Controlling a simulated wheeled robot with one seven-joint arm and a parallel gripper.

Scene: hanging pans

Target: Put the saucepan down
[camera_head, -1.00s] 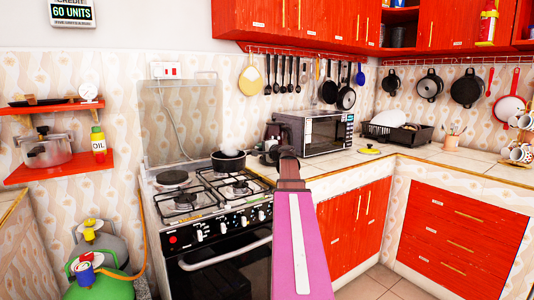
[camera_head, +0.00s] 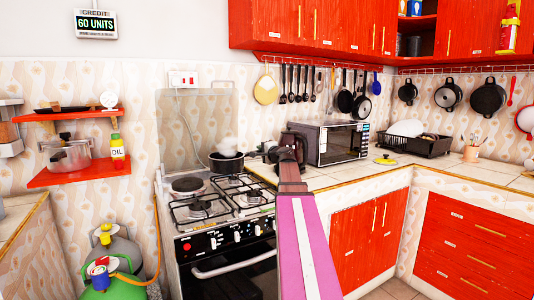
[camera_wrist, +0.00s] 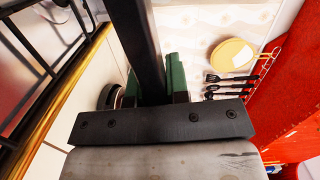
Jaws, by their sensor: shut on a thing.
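The saucepan (camera_head: 226,162) is dark and round, with white contents or steam at its top. In the head view it is over the back right part of the stove (camera_head: 222,203); I cannot tell whether it rests there or hovers. My gripper (camera_head: 277,152) is to its right, at the end of my pink arm. In the wrist view a dark bar, seemingly the saucepan's handle (camera_wrist: 145,45), runs between the two green fingers of my gripper (camera_wrist: 153,82), which is shut on it. The pan's bowl is outside the wrist view.
A microwave (camera_head: 334,143) stands on the counter (camera_head: 320,178) right of the stove. A dish rack (camera_head: 418,143) is farther right. Utensils and pans hang on the back wall. Red shelves (camera_head: 78,176) and gas bottles (camera_head: 120,262) are at the left. The front burners are clear.

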